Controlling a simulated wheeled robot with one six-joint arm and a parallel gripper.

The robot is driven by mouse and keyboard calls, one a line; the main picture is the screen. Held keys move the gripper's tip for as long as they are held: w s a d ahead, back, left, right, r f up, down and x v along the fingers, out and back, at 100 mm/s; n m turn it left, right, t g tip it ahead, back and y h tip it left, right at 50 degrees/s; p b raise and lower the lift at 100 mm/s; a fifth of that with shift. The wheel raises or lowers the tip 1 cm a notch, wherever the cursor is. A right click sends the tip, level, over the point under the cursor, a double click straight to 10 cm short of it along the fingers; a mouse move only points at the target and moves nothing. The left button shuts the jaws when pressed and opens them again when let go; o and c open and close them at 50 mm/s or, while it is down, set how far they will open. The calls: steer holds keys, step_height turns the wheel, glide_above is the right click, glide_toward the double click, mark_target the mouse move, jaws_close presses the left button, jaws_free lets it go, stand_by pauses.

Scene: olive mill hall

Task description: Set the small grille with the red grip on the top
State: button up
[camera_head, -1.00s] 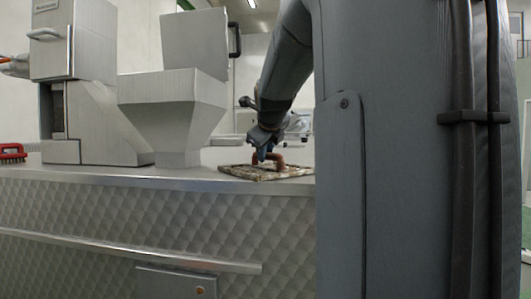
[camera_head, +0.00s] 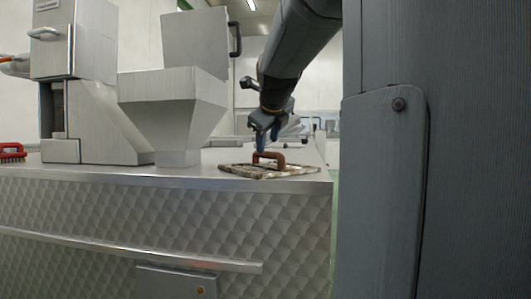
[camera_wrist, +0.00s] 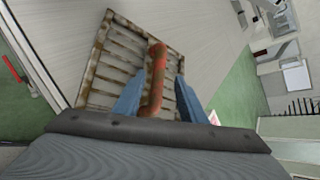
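The small grille (camera_head: 237,171) lies flat on the steel top (camera_head: 200,180), close to its right end. It is a brown, stained slatted frame. Its red-brown arched grip (camera_head: 272,155) stands up from it. My gripper (camera_head: 262,143) is just above the grille at the left end of the grip. In the wrist view the grille (camera_wrist: 105,75) lies beyond my gripper (camera_wrist: 156,92). The two blue fingers are spread on either side of the grip (camera_wrist: 156,75), with gaps showing between.
A steel hopper (camera_head: 172,95) stands left of the grille, with a tall steel machine (camera_head: 75,45) farther left. A red brush (camera_head: 12,152) lies at the far left. A rail (camera_head: 130,250) runs along the bench front. Green floor (camera_wrist: 238,85) shows past the edge.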

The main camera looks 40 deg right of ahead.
steer(key=b+v, duration=0.1)
steer(key=v, duration=0.5)
steer(key=shift+s+r, duration=0.1)
steer(key=shift+s, duration=0.05)
